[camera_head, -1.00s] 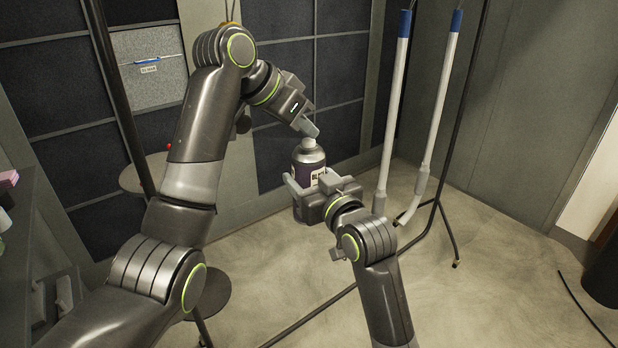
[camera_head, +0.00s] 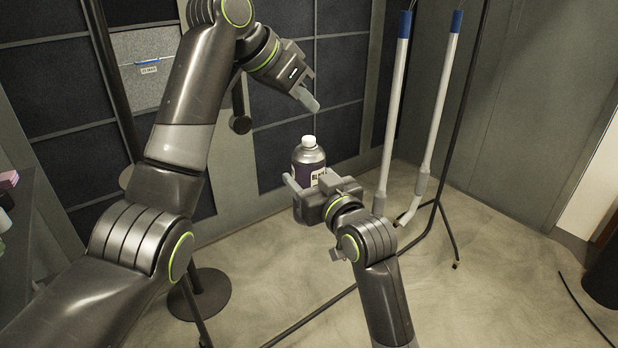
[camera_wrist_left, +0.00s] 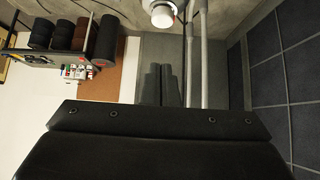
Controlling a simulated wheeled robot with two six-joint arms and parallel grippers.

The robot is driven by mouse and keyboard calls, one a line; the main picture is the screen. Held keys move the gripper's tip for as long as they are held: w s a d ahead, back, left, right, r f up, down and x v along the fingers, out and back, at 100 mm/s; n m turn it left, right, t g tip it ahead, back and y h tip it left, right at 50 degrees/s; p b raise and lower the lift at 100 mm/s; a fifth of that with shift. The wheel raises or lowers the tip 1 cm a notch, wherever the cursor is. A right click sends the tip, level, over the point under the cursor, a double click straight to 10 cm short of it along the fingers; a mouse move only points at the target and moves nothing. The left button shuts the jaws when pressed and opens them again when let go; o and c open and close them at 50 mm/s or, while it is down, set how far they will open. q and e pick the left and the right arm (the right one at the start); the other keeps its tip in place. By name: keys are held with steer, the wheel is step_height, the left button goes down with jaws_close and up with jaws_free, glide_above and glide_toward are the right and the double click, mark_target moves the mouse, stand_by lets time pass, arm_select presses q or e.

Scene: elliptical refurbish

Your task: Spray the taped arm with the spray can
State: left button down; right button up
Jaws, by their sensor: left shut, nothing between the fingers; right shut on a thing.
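The spray can (camera_head: 309,158) is dark with a pale label and a white nozzle top, and stands upright in my right gripper (camera_head: 307,190), which is shut on its body. The can's white top also shows in the left wrist view (camera_wrist_left: 162,14), at the upper edge. My left gripper (camera_head: 308,98) is shut and empty, above the can and apart from it. Two pale arms with blue tape at their top ends, a left one (camera_head: 396,110) and a right one (camera_head: 437,110), hang upright to the right of the can. Neither gripper touches them.
A thin dark stand (camera_head: 465,110) rises behind and beside the taped arms, its legs spread on the floor. A round dark base (camera_head: 205,295) sits on the floor at lower left. A shelf edge (camera_head: 25,230) is at far left. Floor at right (camera_head: 510,280) is mostly clear.

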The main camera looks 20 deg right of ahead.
arm_select(q)
steer(key=v, duration=1.2)
steer(key=shift+w+f, duration=0.1)
stand_by(0.5)
